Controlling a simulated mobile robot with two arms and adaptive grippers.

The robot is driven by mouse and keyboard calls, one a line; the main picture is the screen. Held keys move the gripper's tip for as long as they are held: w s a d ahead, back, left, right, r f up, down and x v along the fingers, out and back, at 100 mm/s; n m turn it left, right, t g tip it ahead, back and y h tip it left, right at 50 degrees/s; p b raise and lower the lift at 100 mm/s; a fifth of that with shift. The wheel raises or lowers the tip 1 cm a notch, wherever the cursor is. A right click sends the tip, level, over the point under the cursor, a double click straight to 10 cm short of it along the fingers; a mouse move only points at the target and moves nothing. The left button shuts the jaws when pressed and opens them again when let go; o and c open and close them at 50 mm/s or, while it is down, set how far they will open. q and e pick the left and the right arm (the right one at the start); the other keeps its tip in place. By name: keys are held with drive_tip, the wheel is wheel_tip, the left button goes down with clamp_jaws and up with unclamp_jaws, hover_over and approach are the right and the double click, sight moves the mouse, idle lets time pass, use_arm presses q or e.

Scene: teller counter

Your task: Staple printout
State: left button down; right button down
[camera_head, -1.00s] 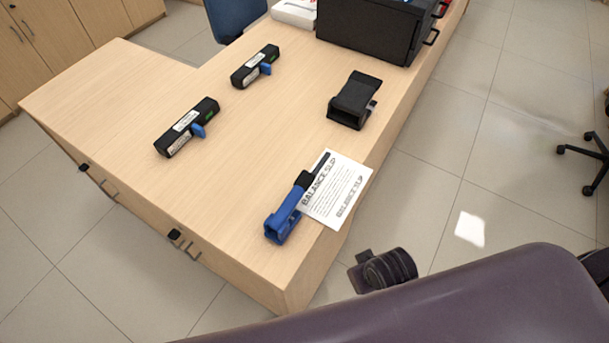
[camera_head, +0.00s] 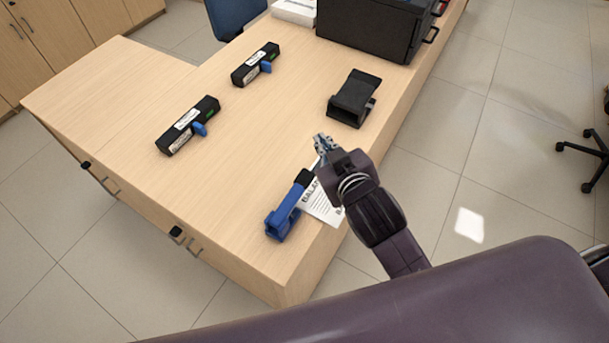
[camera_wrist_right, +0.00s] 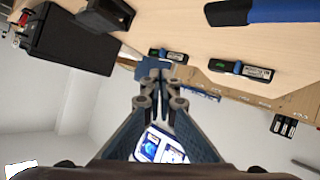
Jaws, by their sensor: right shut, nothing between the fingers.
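The white printout (camera_head: 318,209), headed "BALANCE SLIP" in the earlier view, lies near the counter's right edge, partly hidden by my right arm. A blue stapler (camera_head: 284,212) with a black end lies along the printout's left side. In the right wrist view the blue stapler (camera_wrist_right: 270,11) shows at the top right. My right gripper (camera_head: 321,142) is above the counter, just beyond the printout, shut and empty. In the right wrist view its fingertips (camera_wrist_right: 162,74) are together. My left gripper is not in view.
A black desk device (camera_head: 354,98) stands farther along the counter (camera_head: 250,140). Two black label-bearing devices with blue tabs (camera_head: 187,125) (camera_head: 256,65) lie to the left. A large black box (camera_head: 372,28) stands at the back. The counter's middle is clear.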

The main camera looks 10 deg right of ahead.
drive_tip(key=w+a+r+n+t+y, duration=0.25)
drive_tip(key=a+r+n+y, duration=0.25)
drive_tip(key=a+r, duration=0.45)
drive_tip(key=w+a+r+n+t+y, duration=0.2)
drive_tip(key=a+r+n+t+y, duration=0.3)
drive_tip(key=r, duration=0.8)
drive_tip(key=s+a+r+n+g+y, duration=0.1)
drive_tip(key=s+a+n+g+y, duration=0.5)
drive_tip(key=a+n+g, duration=0.4)
drive_tip(key=s+a+n+g+y, duration=0.5)
drive_tip(key=s+a+n+g, duration=0.3)
drive_tip(key=n, duration=0.3)
wheel_tip(320, 180, down, 10)
drive_tip(key=s+n+g+h, duration=0.2)
drive_tip(key=n+g+h, duration=0.4)
drive_tip(key=w+d+f+n+h, duration=0.2)
drive_tip(key=d+f+h, duration=0.35)
drive_tip(key=f, duration=0.35)
drive_tip(key=w+d+f+m+t+h, duration=0.1)
drive_tip(key=w+d+h, duration=0.3)
drive_tip(key=d, duration=0.7)
drive_tip(key=w+d+f+t+h, duration=0.1)
drive_tip(key=w+d+h, duration=0.4)
drive_tip(key=d, duration=0.5)
drive_tip(key=shift+w+d+f+m+h, duration=0.2)
drive_tip(key=shift+d+f+m+h, duration=0.2)
drive_tip(key=shift+f+h, duration=0.35)
drive_tip(key=shift+f, duration=0.1)
